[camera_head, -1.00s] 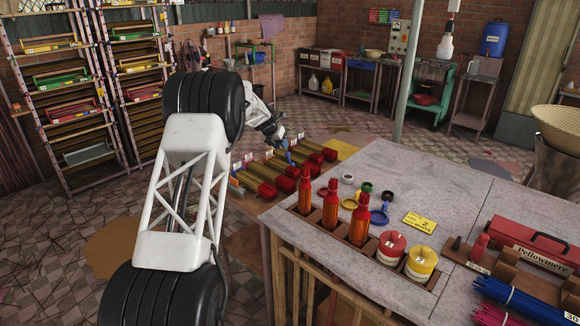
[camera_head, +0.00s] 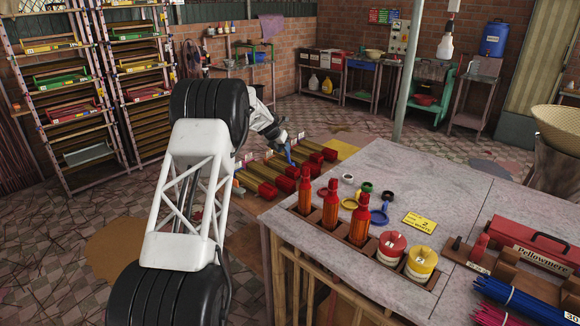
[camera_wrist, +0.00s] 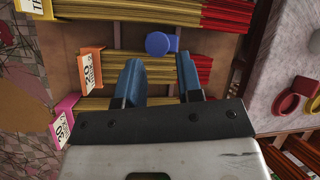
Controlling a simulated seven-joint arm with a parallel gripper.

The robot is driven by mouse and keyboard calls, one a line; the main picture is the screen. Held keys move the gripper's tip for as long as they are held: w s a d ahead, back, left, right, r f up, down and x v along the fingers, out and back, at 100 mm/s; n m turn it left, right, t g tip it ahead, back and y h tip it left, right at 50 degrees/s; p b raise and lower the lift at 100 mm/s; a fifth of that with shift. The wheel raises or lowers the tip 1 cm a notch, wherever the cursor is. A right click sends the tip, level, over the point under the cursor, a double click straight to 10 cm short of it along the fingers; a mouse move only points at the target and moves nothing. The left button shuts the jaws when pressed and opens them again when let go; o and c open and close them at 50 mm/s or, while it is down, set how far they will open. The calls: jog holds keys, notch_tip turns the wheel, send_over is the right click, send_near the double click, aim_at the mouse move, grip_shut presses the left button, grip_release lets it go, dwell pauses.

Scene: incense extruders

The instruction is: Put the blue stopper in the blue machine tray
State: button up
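My gripper (camera_wrist: 158,74) has two blue fingers spread apart with nothing seen between them. It hangs above the rows of incense bundles, and it also shows past my arm in the head view (camera_head: 288,152). A round blue piece with a short tab, perhaps the blue stopper (camera_wrist: 160,44), shows just beyond the fingertips, over the incense row. I cannot tell its height, but it looks apart from both fingers. I cannot make out which tray belongs to the blue machine.
The grey table (camera_head: 400,170) stands right of the rows, with orange bottles (camera_head: 331,203), a red pot (camera_head: 391,249) and a yellow pot (camera_head: 421,262) along its left edge. Orange (camera_wrist: 90,68) and pink (camera_wrist: 63,118) tags mark row ends. Racks (camera_head: 60,100) stand at left.

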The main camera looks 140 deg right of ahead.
jog(key=shift+f, duration=0.1)
jog(key=shift+x, duration=2.5)
grip_shut()
jog(key=shift+r, duration=5.05)
